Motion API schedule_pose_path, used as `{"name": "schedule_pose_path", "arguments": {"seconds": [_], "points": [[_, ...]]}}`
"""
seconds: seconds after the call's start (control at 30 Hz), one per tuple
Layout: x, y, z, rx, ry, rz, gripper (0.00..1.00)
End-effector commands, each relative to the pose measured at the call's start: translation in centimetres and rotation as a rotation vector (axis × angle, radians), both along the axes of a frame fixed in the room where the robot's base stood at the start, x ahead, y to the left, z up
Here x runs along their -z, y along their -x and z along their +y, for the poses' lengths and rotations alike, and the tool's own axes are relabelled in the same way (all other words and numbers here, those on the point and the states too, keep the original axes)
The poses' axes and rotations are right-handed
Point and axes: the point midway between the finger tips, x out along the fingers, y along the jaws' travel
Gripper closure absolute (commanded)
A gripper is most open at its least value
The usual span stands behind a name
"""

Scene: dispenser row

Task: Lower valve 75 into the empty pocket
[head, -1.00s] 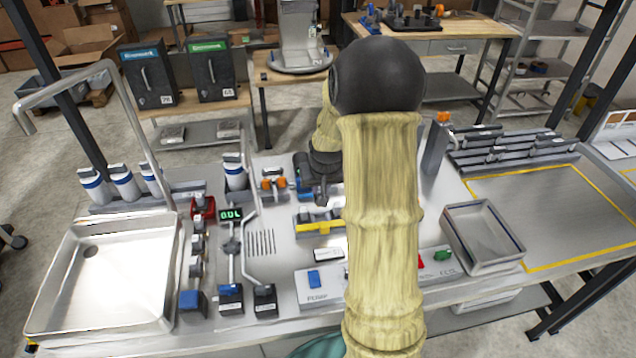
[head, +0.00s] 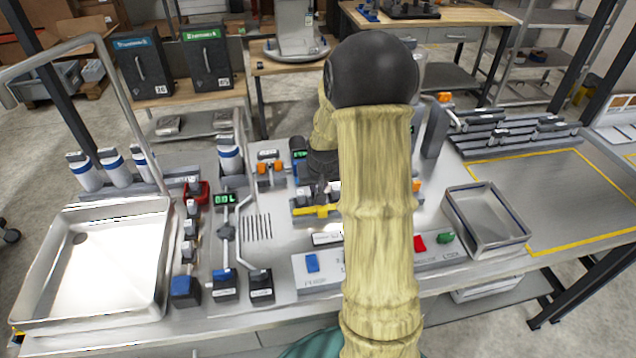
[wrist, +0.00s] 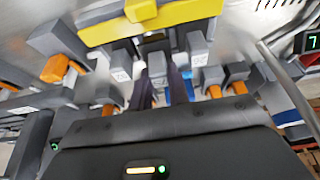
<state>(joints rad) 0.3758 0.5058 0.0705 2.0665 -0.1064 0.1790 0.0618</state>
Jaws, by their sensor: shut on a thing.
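My gripper (head: 322,188) is over the middle of the bench, partly behind my own arm in the head view. In the wrist view its two dark fingers (wrist: 161,88) are shut on a grey block with a white label (wrist: 157,66), taken to be valve 75; the label is too blurred to read. Similar grey blocks stand on both sides, one at left (wrist: 119,74) and one at right (wrist: 197,50). A yellow bar (wrist: 190,12) runs just beyond the held block, and it shows in the head view (head: 316,211). The pocket beneath the held block is hidden.
Grey and orange valves (wrist: 55,68) stand close by on the left. A metal tray (head: 487,227) lies at right and a sink (head: 105,255) at left. A pipe with a green display (head: 224,199) rises left of my gripper. A button panel (head: 312,264) lies in front.

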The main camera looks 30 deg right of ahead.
Motion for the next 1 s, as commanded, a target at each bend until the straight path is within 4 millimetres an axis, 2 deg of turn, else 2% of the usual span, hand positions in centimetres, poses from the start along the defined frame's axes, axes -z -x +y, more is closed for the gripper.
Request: {"name": "schedule_pose_path", "arguments": {"seconds": [0.47, 1.0], "points": [[0.3, 0.0, 0.1, -0.002, 0.001, 0.0, 1.0], [1.8, -0.1, 0.2, -0.004, 0.001, 0.0, 1.0]]}}
